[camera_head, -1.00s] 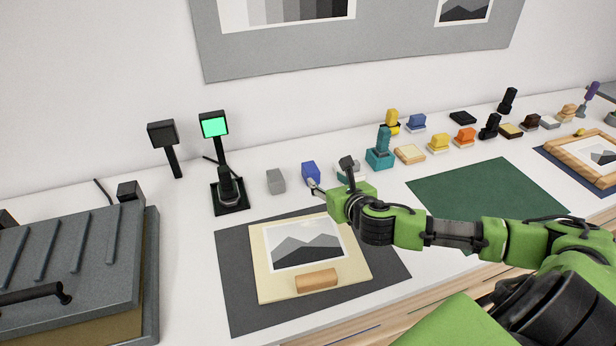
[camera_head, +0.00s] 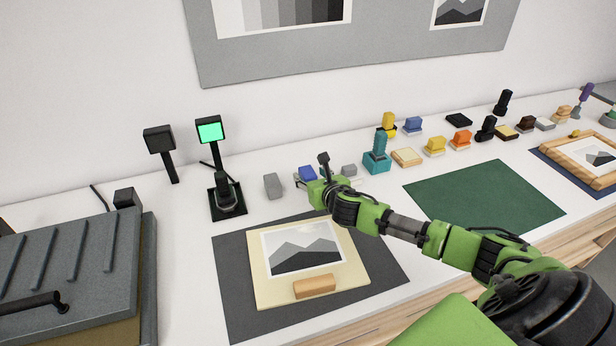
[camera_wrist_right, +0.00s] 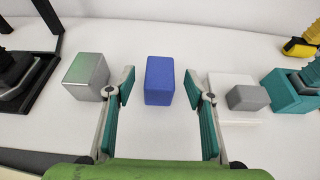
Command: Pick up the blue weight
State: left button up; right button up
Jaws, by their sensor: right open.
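The blue weight (camera_wrist_right: 159,80) is a small upright block on the white counter. In the right wrist view it lies at and just beyond the fingertips, centred between them with a gap on each side. My right gripper (camera_wrist_right: 162,87) is open and empty. In the head view the blue weight (camera_head: 306,173) is partly hidden behind my right gripper (camera_head: 315,181). My left gripper is not in view.
A grey block (camera_wrist_right: 87,76) stands close left of the fingers. A teal-handled tool (camera_head: 376,158) is farther right. A dark mat with a photo board (camera_head: 347,290) lies in front.

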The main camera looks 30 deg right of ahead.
aim_at(309, 173)
jog(key=x, duration=0.3)
jog(key=shift+w+f, duration=0.15)
grip_shut()
